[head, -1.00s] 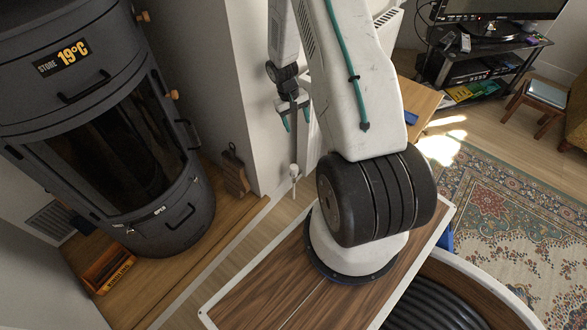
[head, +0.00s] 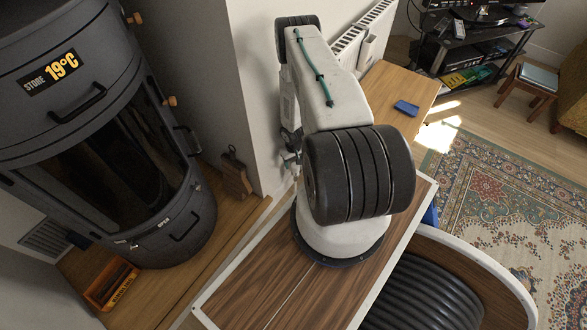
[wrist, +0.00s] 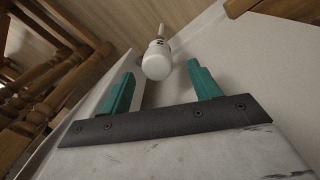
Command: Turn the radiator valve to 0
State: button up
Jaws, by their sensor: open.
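The radiator valve (wrist: 157,60) shows in the wrist view as a white rounded knob at the top middle, with a pipe behind it. In that view my gripper (wrist: 160,72) has its two green fingers spread apart. The knob appears between and just beyond the fingertips, and nothing is held. I cannot tell whether a finger touches it or read any number on it. In the head view my gripper (head: 290,160) is low beside the white wall, left of my arm. The valve cannot be made out there. The white radiator (head: 367,35) is on the wall behind my arm.
A wooden surface (head: 385,85) holding a blue item (head: 406,108) is beyond my arm. A patterned rug (head: 510,200) covers the floor at right.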

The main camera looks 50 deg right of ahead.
aim_at(295, 165)
jog(key=f, duration=0.6)
jog(key=shift+s+d+f, duration=0.15)
jog(key=shift+d+f, duration=0.15)
jog(key=shift+f, duration=0.05)
jog(key=c, duration=1)
